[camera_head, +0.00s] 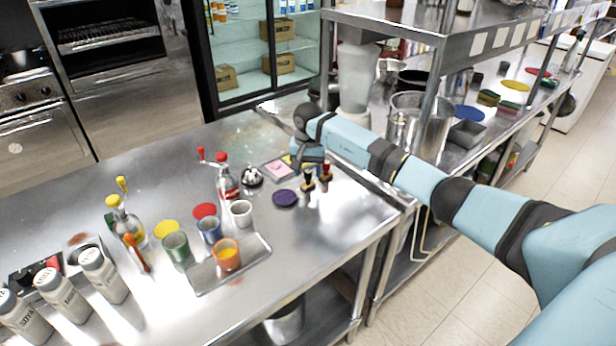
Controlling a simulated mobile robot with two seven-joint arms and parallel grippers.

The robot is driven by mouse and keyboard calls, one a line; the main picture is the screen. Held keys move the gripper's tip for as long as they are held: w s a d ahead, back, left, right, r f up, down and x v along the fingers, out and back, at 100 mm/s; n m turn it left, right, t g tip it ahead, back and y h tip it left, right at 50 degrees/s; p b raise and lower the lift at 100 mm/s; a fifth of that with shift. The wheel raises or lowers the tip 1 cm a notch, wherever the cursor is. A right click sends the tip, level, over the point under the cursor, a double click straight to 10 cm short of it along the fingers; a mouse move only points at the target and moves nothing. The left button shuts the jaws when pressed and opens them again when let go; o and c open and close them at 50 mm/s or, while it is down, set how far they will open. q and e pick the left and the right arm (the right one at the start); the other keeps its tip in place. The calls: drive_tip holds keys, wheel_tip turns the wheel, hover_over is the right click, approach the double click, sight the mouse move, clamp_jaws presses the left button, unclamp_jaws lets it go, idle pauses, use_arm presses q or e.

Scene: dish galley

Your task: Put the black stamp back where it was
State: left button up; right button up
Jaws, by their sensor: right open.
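Two small stamps with wood-coloured bases stand upright on the steel counter. The black stamp (309,180) has a dark handle, and a red-handled stamp (326,171) stands just to its right. My right gripper (308,168) points down just above and behind the stamps. It is open; its fingertips are small and partly hidden, and I cannot tell whether they touch the black stamp. A pink pad (277,169) in a dark frame lies left of the gripper. A yellow patch (287,159) shows beside the gripper, partly covered. My left gripper is out of view.
A call bell (251,177), a red-topped bottle (227,181) and a white cup (241,213) stand to the left. A tray (210,278) holds an orange cup (227,254). The counter's front right is clear.

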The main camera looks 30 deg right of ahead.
sight(308, 172)
wheel_tip(308, 172, up, 8)
drive_tip(key=shift+r, duration=0.6)
